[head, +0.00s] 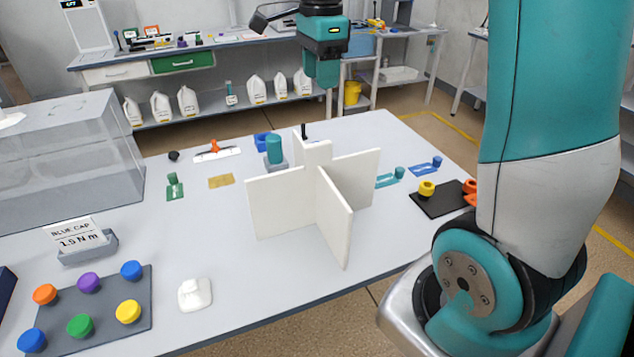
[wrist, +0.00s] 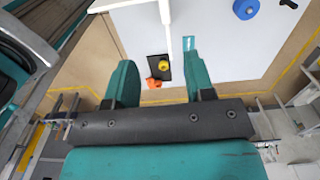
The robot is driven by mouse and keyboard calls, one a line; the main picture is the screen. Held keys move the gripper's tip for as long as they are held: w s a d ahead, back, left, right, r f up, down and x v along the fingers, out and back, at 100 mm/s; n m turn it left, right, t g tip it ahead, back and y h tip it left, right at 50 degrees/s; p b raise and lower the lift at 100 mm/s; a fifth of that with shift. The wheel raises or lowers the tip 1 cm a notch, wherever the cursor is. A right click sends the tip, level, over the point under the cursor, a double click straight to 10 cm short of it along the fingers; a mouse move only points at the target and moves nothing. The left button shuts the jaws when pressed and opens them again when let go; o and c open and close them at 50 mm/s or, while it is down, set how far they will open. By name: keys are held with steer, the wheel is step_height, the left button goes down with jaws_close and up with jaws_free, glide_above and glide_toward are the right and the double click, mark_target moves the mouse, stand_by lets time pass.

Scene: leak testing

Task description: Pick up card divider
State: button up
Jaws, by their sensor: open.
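The card divider (head: 315,180) is a white piece of crossed upright panels, standing on the light table in the middle of the head view. In the wrist view a white strip, seemingly part of the divider (wrist: 165,12), shows at the top edge. My gripper (wrist: 157,62) has its two teal fingers spread with nothing held between them. In the head view my gripper (head: 322,78) hangs high behind and above the divider, apart from it. The divider's panels hide parts of the tabletop behind them.
A teal cylinder (head: 274,150) stands close behind the divider. A black mat (head: 437,203) with a yellow cap lies to its right. A grey tray of coloured caps (head: 100,318) and a white lump (head: 195,294) are front left. A clear box (head: 62,150) is far left.

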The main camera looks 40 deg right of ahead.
mark_target(317, 144)
step_height(317, 144, down, 12)
steer(key=shift+d+r+p, duration=0.1)
steer(key=shift+r+p, duration=0.05)
steer(key=shift+p, duration=0.95)
steer(key=shift+w+f+p, duration=0.2)
steer(key=shift+f+p, duration=0.35)
steer(key=shift+f, duration=0.85)
steer(key=shift+w+f+p, duration=0.2)
steer(key=shift+f+p, duration=0.3)
steer(key=shift+f, duration=0.85)
jaws_close()
